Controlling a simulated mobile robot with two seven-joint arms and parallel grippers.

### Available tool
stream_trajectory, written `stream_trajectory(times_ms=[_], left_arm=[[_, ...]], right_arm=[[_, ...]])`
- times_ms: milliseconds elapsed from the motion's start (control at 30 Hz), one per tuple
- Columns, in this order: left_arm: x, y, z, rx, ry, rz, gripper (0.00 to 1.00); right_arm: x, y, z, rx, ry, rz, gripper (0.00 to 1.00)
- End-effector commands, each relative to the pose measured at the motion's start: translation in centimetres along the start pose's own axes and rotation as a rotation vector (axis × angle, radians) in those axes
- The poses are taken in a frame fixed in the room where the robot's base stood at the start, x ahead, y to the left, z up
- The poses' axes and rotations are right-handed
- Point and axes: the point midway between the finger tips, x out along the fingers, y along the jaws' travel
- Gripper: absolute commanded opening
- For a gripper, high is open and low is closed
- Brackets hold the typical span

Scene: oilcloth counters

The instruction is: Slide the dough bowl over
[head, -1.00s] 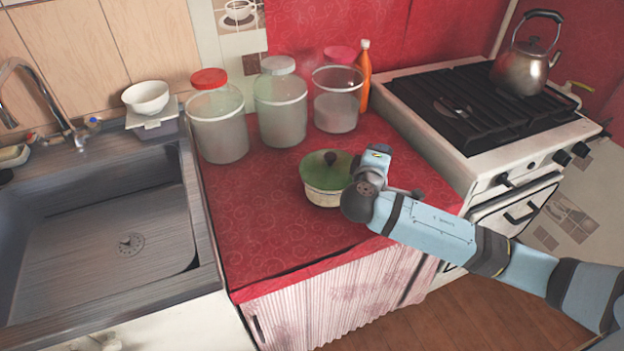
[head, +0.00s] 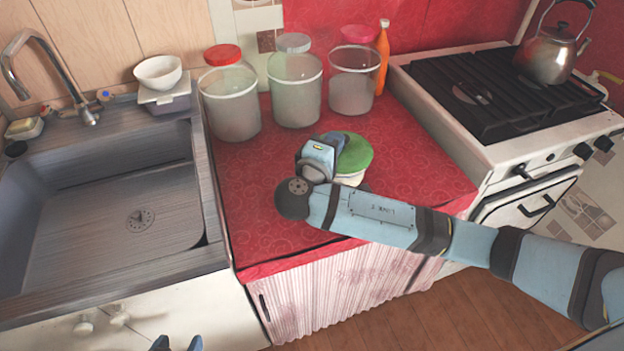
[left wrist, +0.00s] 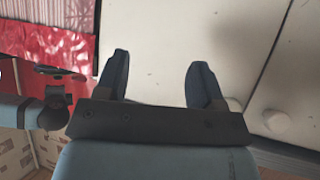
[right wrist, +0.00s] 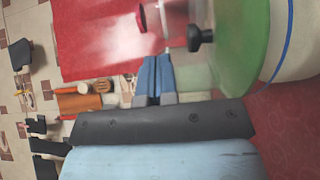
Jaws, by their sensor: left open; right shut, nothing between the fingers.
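The dough bowl (head: 350,179) is a pale pot with a green lid (head: 357,152), standing on the red oilcloth counter (head: 270,215). My right gripper (head: 327,145) is shut and empty at the left side of the bowl, hiding part of it and the lid's knob. In the right wrist view the shut fingers (right wrist: 155,62) point past the green lid (right wrist: 240,45) and its dark knob (right wrist: 202,38); I cannot tell whether they touch the bowl. My left gripper (head: 176,344) is open and empty at the bottom edge; its fingers (left wrist: 160,72) show apart in the left wrist view.
Several containers line the counter's back: a red-lidded jar (head: 232,105), a white-lidded jar (head: 295,92), a clear jar (head: 352,82) and an orange bottle (head: 383,55). The sink (head: 110,215) is left, the stove (head: 500,90) with a kettle (head: 552,50) right. The front-left counter is clear.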

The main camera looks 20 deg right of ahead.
Motion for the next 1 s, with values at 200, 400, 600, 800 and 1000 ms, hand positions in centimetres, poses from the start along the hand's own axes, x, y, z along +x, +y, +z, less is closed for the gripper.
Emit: stream_trajectory(times_ms=[200, 400, 600, 800, 1000], left_arm=[[0.1, 0.0, 0.2, 0.003, 0.002, 0.0, 0.62], [0.4, 0.0, 0.7, 0.002, 0.004, 0.002, 0.62], [0.5, 0.2, 0.3, -0.005, 0.02, 0.009, 0.62], [0.5, 0.3, 0.1, -0.008, 0.031, 0.013, 0.62], [0.5, 0.3, 0.1, -0.009, 0.031, 0.014, 0.62]], right_arm=[[-3.5, 0.0, -3.6, 0.002, 0.002, 0.001, 0.0], [-4.1, -3.7, -4.1, -0.005, -0.002, 0.002, 0.0], [-4.1, -7.8, -4.1, -0.003, -0.001, 0.001, 0.0], [-4.1, -10.3, -4.1, -0.002, -0.001, 0.001, 0.0], [-3.4, -10.1, -3.3, -0.002, -0.001, 0.001, 0.0]])
